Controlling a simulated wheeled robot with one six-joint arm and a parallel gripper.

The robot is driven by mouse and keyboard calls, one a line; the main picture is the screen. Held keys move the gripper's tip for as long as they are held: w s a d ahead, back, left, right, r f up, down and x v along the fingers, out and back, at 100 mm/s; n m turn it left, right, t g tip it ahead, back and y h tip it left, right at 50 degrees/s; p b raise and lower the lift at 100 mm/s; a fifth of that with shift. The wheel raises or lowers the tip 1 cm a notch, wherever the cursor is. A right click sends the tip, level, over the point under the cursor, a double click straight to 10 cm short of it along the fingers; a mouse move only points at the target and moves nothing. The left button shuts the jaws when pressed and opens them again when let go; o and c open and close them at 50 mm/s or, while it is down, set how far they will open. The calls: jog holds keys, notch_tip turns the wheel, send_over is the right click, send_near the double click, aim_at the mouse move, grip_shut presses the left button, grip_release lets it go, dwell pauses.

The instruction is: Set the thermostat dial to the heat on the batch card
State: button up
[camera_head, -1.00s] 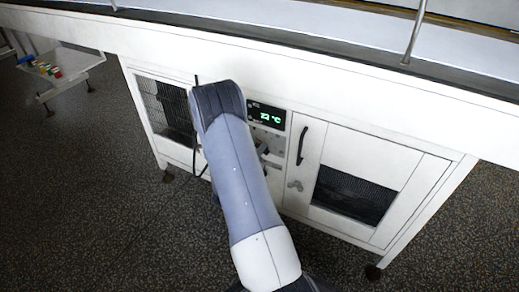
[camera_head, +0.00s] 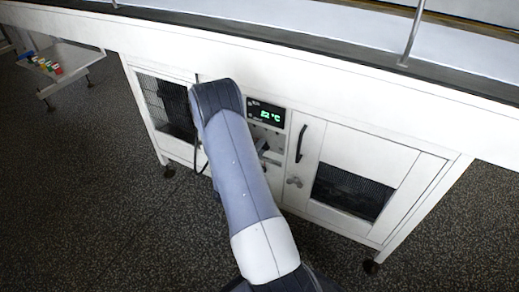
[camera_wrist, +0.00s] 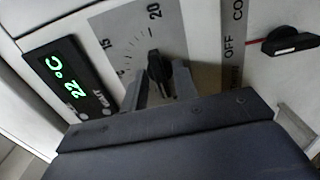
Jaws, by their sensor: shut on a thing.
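The thermostat dial (camera_wrist: 158,68) is a black knob on a grey scale plate in the wrist view, with the marks 15 and 20 readable. My gripper (camera_wrist: 161,86) is shut on the dial, one finger on each side of it. The dial's exact pointer position is hard to read. The green display (camera_wrist: 68,78) beside the scale reads 22 °C. The display also shows in the head view (camera_head: 265,114), where my arm hides the dial and gripper. I see no readable batch card.
A black switch handle (camera_wrist: 291,41) sits right of the dial, past a strip lettered OFF. The white cabinet (camera_head: 384,160) has a dark door handle (camera_head: 301,143) right of the panel. A small low table (camera_head: 76,55) with coloured items stands at the far left.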

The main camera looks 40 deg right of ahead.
jog(key=shift+f, duration=0.1)
jog(key=o, duration=0.6)
jog(key=shift+a, duration=0.1)
jog(key=p+v, duration=0.1)
jog(key=v, duration=0.9)
jog(key=shift+s+a, duration=0.2)
jog(key=shift+a, duration=0.1)
jog(key=shift+d, duration=0.15)
jog(key=b+x, duration=0.1)
jog(key=x, duration=0.9)
jog(key=shift+w+d, duration=0.2)
jog(key=shift+d, duration=0.05)
